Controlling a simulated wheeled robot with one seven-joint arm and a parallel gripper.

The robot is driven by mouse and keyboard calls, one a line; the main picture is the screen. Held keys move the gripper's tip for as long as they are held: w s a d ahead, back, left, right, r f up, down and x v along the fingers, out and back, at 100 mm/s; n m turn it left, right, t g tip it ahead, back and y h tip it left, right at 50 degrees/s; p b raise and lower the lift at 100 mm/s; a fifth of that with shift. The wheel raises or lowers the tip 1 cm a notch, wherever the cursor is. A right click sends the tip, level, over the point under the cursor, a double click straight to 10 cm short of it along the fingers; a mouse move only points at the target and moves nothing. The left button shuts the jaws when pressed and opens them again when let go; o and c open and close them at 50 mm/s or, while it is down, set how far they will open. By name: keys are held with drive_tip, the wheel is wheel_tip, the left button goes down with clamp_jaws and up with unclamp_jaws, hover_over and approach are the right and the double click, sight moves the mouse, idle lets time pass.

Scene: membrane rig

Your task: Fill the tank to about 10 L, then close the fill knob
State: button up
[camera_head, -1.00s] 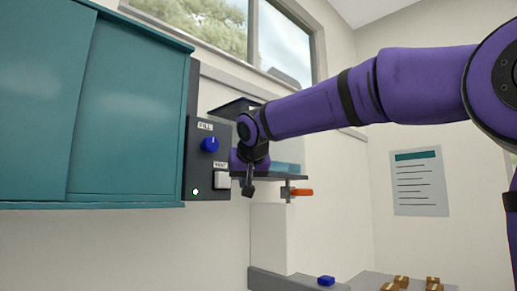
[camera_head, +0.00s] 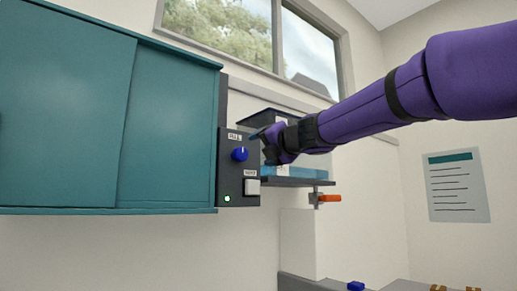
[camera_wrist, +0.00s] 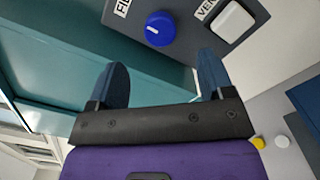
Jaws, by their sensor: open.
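The blue fill knob (camera_head: 240,154) sits under a "FILL" label on a dark panel (camera_head: 232,180). In the wrist view the knob (camera_wrist: 160,29) shows a white pointer mark and lies just beyond my fingertips. My gripper (camera_head: 262,134) is beside the panel in the head view, close to the knob and apart from it. In the wrist view my gripper (camera_wrist: 163,75) is open, its two dark fingers spread and empty. The tank (camera_head: 290,171) with blue water stands on a shelf behind my wrist, partly hidden. Its level cannot be read.
Teal cabinets (camera_head: 165,130) are left of the panel. An orange-handled valve (camera_head: 328,198) is under the shelf. A blue block (camera_head: 355,286) lies on the counter below.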

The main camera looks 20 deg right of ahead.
sight(243, 154)
drive_tip(key=shift+n, duration=0.5)
drive_tip(key=shift+a+f+x, duration=0.1)
drive_tip(key=shift+a+x, duration=0.05)
drive_tip(key=shift+x, duration=2.05)
drive_tip(key=shift+a+f+x, duration=0.15)
drive_tip(key=shift+x, duration=2.1)
drive_tip(key=shift+s, duration=0.1)
drive_tip(key=c, duration=0.9)
drive_tip(key=shift+n, duration=1.5)
